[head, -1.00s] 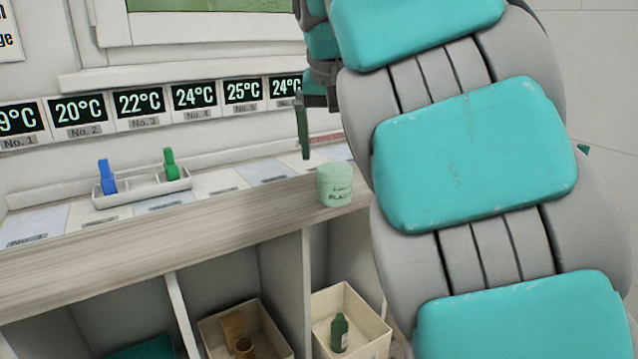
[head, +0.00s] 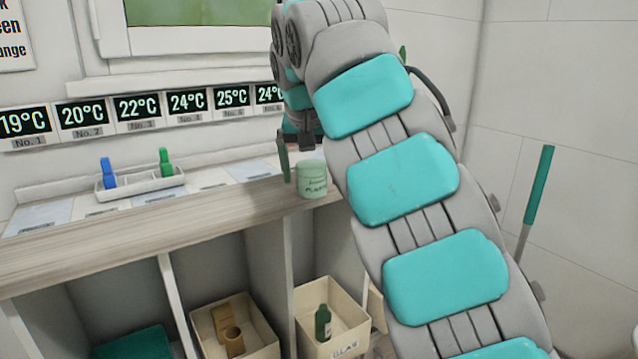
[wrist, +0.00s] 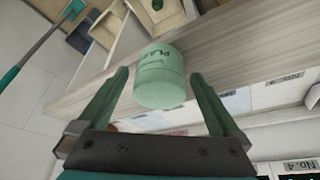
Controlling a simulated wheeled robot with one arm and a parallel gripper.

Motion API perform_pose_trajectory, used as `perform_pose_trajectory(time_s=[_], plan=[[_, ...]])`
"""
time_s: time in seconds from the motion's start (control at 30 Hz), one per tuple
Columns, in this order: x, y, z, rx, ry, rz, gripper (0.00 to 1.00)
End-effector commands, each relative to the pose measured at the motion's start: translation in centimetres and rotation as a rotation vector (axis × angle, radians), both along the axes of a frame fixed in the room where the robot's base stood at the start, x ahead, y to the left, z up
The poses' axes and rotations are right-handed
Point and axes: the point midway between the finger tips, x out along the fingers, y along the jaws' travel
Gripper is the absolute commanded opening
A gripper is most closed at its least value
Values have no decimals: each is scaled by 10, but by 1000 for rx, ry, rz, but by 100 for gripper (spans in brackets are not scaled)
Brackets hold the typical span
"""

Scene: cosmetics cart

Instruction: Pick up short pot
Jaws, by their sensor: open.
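The short pot (head: 312,180) is a pale green round jar with dark lettering. It stands upright at the front edge of the counter in the head view, partly behind my arm. In the wrist view the short pot (wrist: 160,77) lies ahead of the gap between my fingers. My gripper (wrist: 160,84) is open and empty, with one dark green finger on each side of the pot's near end. A gap shows between each finger and the pot. In the head view one finger of my gripper (head: 284,158) hangs just left of the pot; the other is hidden.
A white tray (head: 140,184) with a blue and a green clip stands on the wooden counter (head: 120,235). Below are bins, one with a green bottle (head: 323,322), another with brown items (head: 232,335). Temperature signs line the wall. A green-handled stick (head: 540,185) leans at right.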

Motion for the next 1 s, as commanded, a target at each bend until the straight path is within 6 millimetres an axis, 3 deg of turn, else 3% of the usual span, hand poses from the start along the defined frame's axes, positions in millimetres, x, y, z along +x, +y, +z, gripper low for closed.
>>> perform_pose_trajectory(time_s=[0.1,0.33,1.0], plan=[[10,4,-12,2,0,1,100],[11,6,-13,3,-2,1,100],[11,5,-12,2,-1,1,25]])
